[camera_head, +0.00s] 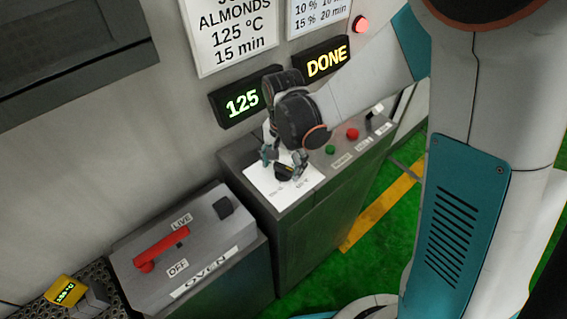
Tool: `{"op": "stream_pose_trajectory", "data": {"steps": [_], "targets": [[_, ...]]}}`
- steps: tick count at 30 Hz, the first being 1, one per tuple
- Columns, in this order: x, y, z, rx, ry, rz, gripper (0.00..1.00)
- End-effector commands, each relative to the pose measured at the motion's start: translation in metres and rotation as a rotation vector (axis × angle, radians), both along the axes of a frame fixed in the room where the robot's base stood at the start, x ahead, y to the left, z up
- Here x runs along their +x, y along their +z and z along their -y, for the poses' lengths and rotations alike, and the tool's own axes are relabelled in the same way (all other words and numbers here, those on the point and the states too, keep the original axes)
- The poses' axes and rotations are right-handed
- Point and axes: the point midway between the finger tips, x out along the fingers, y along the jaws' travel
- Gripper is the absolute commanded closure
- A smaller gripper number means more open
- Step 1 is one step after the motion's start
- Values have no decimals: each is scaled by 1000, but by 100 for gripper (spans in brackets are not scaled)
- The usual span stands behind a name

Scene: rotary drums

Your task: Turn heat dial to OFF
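The heat dial (284,173), a small black knob, sits on a white plate (262,182) on top of the grey control cabinet. The dial's markings are too small to read and partly covered, so its setting is unclear. My gripper (283,160) points down right over the dial. Its fingers are spread, one to the left of the dial and one to the right. I cannot tell whether either finger touches it. A display (242,102) on the wall behind reads 125 in green.
A green button (330,150), a red button (352,133) and a switch (376,113) lie right of the plate. Another display (327,62) reads DONE. The OVEN box (190,250) with a red lever (160,248) stands at left. A wall rises close behind.

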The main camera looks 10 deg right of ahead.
Motion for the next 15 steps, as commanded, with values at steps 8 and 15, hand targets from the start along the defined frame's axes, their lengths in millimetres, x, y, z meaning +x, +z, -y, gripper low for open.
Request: {"op": "stream_pose_trajectory", "data": {"steps": [8,15], "targets": [[0,0,0,0,0,0,74],[0,0,0,0,15,0,74]]}}
